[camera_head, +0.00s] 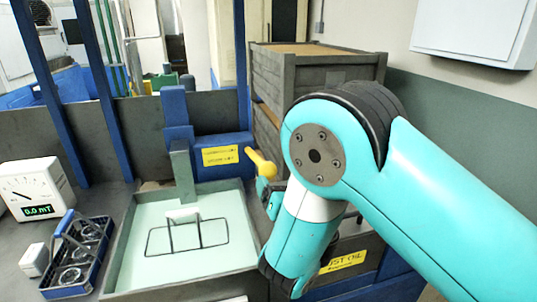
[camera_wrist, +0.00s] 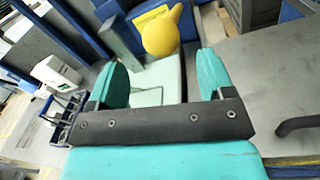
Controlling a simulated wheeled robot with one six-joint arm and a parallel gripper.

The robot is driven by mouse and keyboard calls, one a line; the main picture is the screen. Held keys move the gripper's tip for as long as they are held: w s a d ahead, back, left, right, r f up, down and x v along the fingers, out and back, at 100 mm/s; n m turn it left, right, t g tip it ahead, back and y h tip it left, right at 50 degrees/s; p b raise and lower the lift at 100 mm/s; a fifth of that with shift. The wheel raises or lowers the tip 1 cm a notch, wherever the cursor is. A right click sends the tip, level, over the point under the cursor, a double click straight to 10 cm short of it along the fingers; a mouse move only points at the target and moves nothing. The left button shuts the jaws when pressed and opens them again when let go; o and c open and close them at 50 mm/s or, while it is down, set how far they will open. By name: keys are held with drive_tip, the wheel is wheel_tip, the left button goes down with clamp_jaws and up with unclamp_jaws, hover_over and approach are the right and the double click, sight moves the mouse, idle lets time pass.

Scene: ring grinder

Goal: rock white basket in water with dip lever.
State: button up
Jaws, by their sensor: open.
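The dip lever has a yellow knob (camera_head: 262,164) on the blue dip machine, just left of my gripper (camera_head: 267,193) in the head view. In the wrist view the yellow knob (camera_wrist: 162,36) shows ahead, between and beyond the two teal fingers of my gripper (camera_wrist: 162,78). The fingers are apart with nothing between them. The white basket (camera_head: 186,232) shows as a dark wire frame with a white upper part, in the pale green liquid of the grey tank (camera_head: 119,240).
A blue carrier (camera_head: 78,255) with metal rings stands left of the tank, beside a white meter (camera_head: 35,190) reading 0.0 mT and a small white block (camera_head: 34,260). A grey wooden crate (camera_head: 335,66) stands behind my arm. A yellow label (camera_head: 220,156) is on the blue machine.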

sight(272, 174)
drive_tip(key=shift+w+a+r+p, duration=0.15)
drive_tip(key=shift+w+p, duration=0.15)
drive_tip(key=shift+p, duration=0.35)
drive_tip(key=shift+w+r+p, duration=0.15)
drive_tip(key=shift+w+p, duration=0.15)
drive_tip(key=shift+p, duration=0.3)
drive_tip(key=p+x, duration=0.3)
drive_tip(key=x, duration=0.1)
drive_tip(key=shift+w+a+f, duration=0.1)
drive_tip(key=shift+w+f, duration=0.1)
drive_tip(key=shift+w, duration=0.15)
drive_tip(key=shift+w+a+f+p, duration=0.15)
drive_tip(key=shift+w+a+p, duration=0.1)
drive_tip(key=shift+w+p, duration=0.2)
drive_tip(key=shift+c, duration=0.2)
